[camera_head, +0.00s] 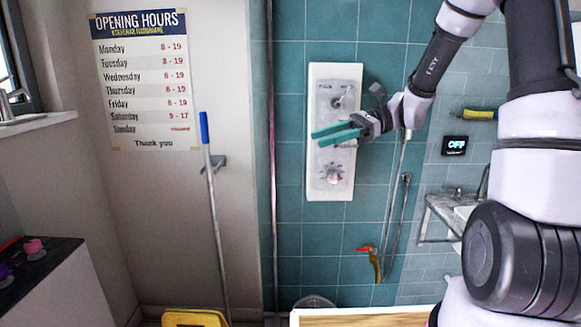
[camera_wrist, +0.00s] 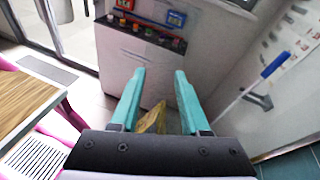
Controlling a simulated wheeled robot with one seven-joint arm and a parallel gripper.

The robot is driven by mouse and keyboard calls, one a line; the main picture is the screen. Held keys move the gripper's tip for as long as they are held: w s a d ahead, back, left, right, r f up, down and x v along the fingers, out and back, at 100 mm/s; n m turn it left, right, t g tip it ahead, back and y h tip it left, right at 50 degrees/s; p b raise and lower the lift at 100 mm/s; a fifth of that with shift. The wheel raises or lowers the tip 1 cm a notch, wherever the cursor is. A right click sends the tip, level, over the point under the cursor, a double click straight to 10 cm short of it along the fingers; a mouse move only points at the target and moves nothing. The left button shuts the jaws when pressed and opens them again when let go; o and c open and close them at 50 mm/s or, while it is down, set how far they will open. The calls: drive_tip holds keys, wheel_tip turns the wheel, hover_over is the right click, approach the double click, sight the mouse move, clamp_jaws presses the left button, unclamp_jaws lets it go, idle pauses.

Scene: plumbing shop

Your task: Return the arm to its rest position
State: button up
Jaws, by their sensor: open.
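My arm reaches from the right side of the head view towards the tiled wall. My gripper (camera_head: 318,136) has two teal fingers, spread apart with nothing between them. It is in front of the white shower panel (camera_head: 322,188), between the panel's upper and lower knobs. I cannot tell from this view how far it is from the panel. In the wrist view the gripper (camera_wrist: 157,80) is open and empty, pointing across the room towards a white cabinet (camera_wrist: 138,58).
A wooden table (camera_wrist: 25,92) with pink chairs stands left in the wrist view.

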drive_tip(key=s+d+r+n+t+h, duration=0.4)
drive_tip(key=s+d+t+h, duration=0.1)
drive_tip(key=d, duration=0.3)
drive_tip(key=s+d+r+n+t+h, duration=0.5)
drive_tip(key=s+d+h, duration=0.2)
drive_tip(key=s+d, duration=0.1)
drive_tip(key=shift+t+h, duration=0.3)
drive_tip(key=shift+h, duration=0.1)
drive_tip(key=shift+d, duration=0.15)
